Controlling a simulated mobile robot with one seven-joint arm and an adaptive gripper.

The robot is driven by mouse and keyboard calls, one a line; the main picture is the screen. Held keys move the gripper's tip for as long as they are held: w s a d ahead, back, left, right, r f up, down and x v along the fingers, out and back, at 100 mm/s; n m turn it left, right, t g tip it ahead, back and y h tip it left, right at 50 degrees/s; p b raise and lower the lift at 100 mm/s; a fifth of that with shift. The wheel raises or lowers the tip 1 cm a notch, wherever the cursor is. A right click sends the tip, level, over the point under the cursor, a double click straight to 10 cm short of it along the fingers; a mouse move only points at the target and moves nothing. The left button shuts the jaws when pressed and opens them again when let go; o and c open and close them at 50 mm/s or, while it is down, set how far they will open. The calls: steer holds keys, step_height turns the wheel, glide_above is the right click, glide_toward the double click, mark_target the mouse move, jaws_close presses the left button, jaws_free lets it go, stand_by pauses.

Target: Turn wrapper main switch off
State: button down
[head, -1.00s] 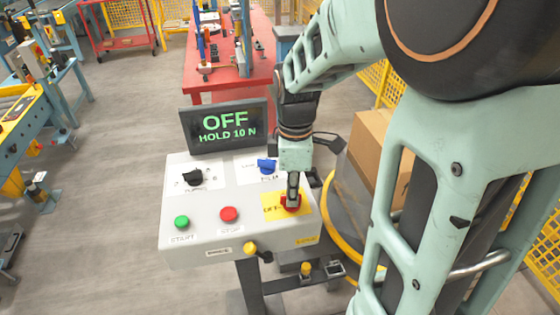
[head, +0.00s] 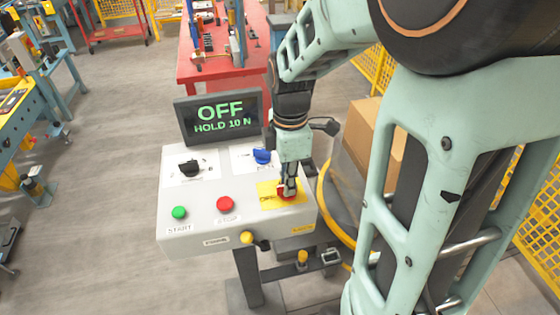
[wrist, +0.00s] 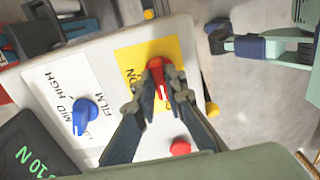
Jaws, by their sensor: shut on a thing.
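The main switch is a red knob (head: 281,193) on a yellow plate (head: 266,198) at the right of the grey control panel (head: 190,222). My gripper (head: 288,189) reaches down from above and is shut on the knob, hiding much of it in the head view. In the wrist view, the red knob (wrist: 156,64) sits between the two fingertips (wrist: 161,84), over the yellow plate (wrist: 130,54). The screen (head: 218,117) behind the panel reads "OFF" and "HOLD 10 N" in green.
A black selector (head: 189,168), a blue selector (head: 261,156), a green start button (head: 179,212) and a red stop button (head: 225,203) share the panel. A cardboard box (head: 362,128) stands behind my arm on the right. Grey floor (head: 110,170) is clear on the left.

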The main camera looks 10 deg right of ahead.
steer(key=c, duration=2)
jaws_free()
step_height(320, 180, up, 12)
steer(key=shift+r, duration=0.1)
steer(key=shift+w, duration=0.1)
